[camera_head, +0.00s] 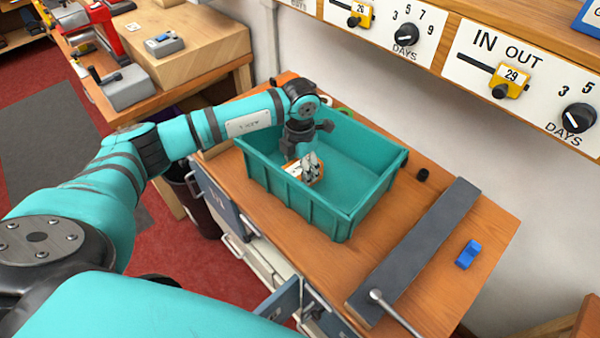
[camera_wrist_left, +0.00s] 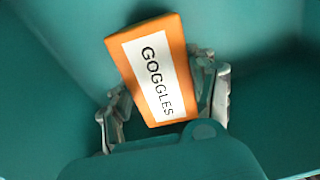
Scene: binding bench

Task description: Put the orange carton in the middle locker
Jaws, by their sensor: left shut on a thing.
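The orange carton (camera_head: 291,169) is inside the teal bin (camera_head: 290,202) on the wooden bench. In the left wrist view the carton (camera_wrist_left: 152,70) shows a white label reading GOGGLES and lies slanted between the fingers. My left gripper (camera_head: 309,170) reaches down into the bin and is shut on the carton. Its two fingers flank the carton in the left wrist view (camera_wrist_left: 166,108). I cannot tell whether the carton touches the bin floor. Blue-grey doors (camera_head: 219,199) with handles show under the bench's front edge; I cannot tell which is the middle locker. My right gripper is out of view.
A long dark grey bar (camera_head: 418,245) lies across the bench right of the bin. A blue block (camera_head: 468,254) and a small black piece (camera_head: 422,174) lie near it. A dark waste bin (camera_head: 194,200) stands on the floor left of the doors.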

